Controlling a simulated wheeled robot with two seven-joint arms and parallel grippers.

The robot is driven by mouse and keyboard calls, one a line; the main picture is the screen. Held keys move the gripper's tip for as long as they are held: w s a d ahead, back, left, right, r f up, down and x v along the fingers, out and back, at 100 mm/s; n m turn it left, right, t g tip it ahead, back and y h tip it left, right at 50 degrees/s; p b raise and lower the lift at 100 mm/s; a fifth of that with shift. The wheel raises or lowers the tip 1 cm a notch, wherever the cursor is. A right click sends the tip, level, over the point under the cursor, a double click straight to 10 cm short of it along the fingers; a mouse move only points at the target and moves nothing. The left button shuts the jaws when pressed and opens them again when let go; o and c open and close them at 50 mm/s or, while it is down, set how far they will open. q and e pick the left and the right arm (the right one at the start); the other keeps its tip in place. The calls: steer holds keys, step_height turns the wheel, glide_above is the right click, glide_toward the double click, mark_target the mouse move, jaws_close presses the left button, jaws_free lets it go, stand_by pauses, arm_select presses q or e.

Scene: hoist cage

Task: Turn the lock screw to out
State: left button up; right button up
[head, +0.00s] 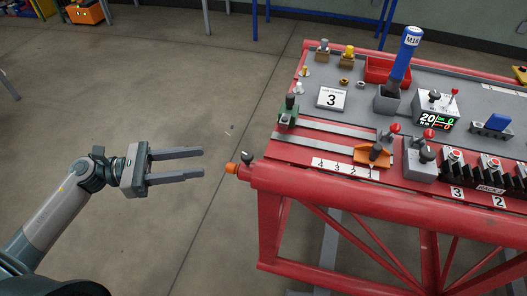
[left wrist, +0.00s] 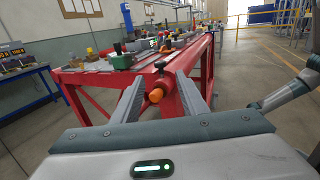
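An orange knob (head: 231,168) sticks out from the left end of the red front tube (head: 340,189). A small black knob (head: 247,157) stands on top of that end. I cannot tell for sure which of the two is the lock screw. In the left wrist view, the orange knob (left wrist: 156,95) lies between the finger lines, with the black knob (left wrist: 160,65) just above it. My left gripper (head: 203,163) is open and empty, its fingers pointing right at the orange knob, a short gap away and not touching. My right gripper is not in view.
The red-framed bench carries a green block with a black knob (head: 289,110), an orange slider (head: 371,156) over a number strip, levers, a sign with 3 (head: 331,98) and a blue M16 tool (head: 406,58). The floor (head: 170,90) left of the bench is clear.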

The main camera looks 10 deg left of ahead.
mark_target(251, 155)
arm_select(q)
steer(key=p+x, duration=0.1)
steer(key=x, duration=0.2)
steer(key=p+x, duration=0.1)
steer(key=x, duration=0.3)
steer(key=p+x, duration=0.2)
steer(key=x, duration=0.2)
steer(key=shift+d+r, duration=0.1)
steer(key=shift+r, duration=0.15)
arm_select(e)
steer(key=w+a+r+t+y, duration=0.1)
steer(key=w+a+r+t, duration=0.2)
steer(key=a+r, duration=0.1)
arm_select(q)
steer(key=p+x, duration=0.1)
steer(key=x, duration=0.4)
steer(key=shift+d+f+p, duration=0.1)
steer(key=shift+f+p, duration=0.05)
steer(key=shift+p, duration=0.25)
steer(key=shift+w+d+f, duration=0.1)
steer(key=shift+w+d, duration=0.05)
steer(key=shift+d, duration=0.2)
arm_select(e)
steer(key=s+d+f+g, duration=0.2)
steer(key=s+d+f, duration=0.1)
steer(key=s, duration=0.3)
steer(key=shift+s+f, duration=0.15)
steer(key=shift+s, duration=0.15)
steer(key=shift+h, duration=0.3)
